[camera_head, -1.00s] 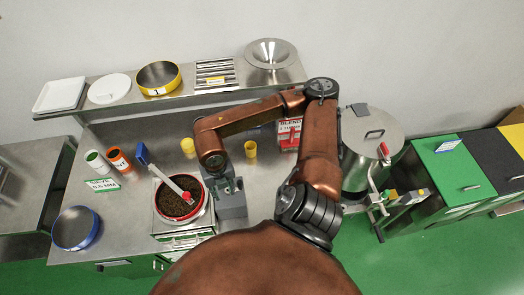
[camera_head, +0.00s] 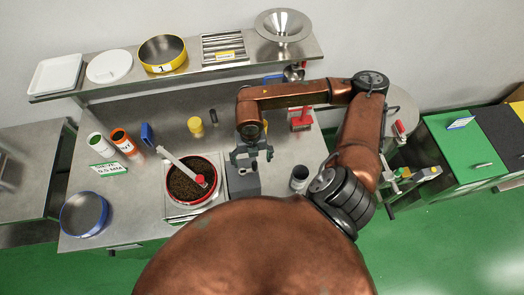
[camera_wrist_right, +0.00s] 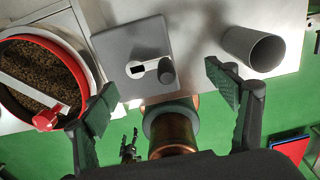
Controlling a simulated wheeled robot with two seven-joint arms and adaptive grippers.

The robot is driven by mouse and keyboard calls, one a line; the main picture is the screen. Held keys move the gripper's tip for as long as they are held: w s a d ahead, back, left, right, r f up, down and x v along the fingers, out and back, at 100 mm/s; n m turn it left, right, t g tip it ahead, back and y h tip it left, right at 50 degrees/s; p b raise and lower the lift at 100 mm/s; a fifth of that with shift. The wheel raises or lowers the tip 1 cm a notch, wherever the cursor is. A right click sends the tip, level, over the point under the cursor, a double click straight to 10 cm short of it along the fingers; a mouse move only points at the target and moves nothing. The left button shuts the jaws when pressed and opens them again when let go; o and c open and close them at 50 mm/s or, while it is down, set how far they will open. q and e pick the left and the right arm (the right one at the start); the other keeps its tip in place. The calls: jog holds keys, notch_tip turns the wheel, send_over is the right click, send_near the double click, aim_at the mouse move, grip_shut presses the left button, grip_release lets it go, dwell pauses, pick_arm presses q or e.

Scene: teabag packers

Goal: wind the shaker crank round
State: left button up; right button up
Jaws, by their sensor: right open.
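The shaker holds a red-rimmed sieve (camera_head: 193,180) of dark leaf, with a pale bar across it ending in a red knob. It also shows at the left of the right wrist view (camera_wrist_right: 45,80). Beside it stands a grey box (camera_head: 243,184); in the wrist view its top (camera_wrist_right: 130,45) carries a short pale arm with an upright dark grey knob (camera_wrist_right: 167,70), apparently the crank. My right gripper (camera_head: 252,152) is over the box's far side. In the wrist view its fingers (camera_wrist_right: 163,88) are spread, empty, with the knob between and beyond them. My left gripper is not seen.
A grey cup (camera_head: 299,178) stands right of the box. Yellow cups (camera_head: 196,126), a red stand (camera_head: 301,120) and a blue-rimmed sieve (camera_head: 84,214) are on the bench. A shelf (camera_head: 110,85) with trays and a funnel runs behind.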

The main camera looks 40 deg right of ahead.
aim_at(254, 166)
jog(key=f, duration=0.2)
jog(key=s+f+b, duration=0.1)
jog(key=shift+s+d+f, duration=0.1)
jog(key=shift+d+f, duration=0.05)
jog(key=shift+d, duration=0.25)
jog(key=shift+w+a+f, duration=0.15)
jog(key=shift+w, duration=0.2)
jog(key=shift+s+f+b, duration=0.15)
jog(key=shift+f+b, duration=0.35)
jog(key=shift+b, duration=0.25)
jog(key=shift+w+f+b, duration=0.2)
jog(key=shift+f+b, duration=0.1)
jog(key=shift+f, duration=0.05)
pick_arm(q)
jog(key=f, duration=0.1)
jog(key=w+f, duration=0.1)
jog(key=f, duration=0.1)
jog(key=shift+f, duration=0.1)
pick_arm(e)
jog(key=shift+r, duration=0.1)
jog(key=shift+c, duration=0.2)
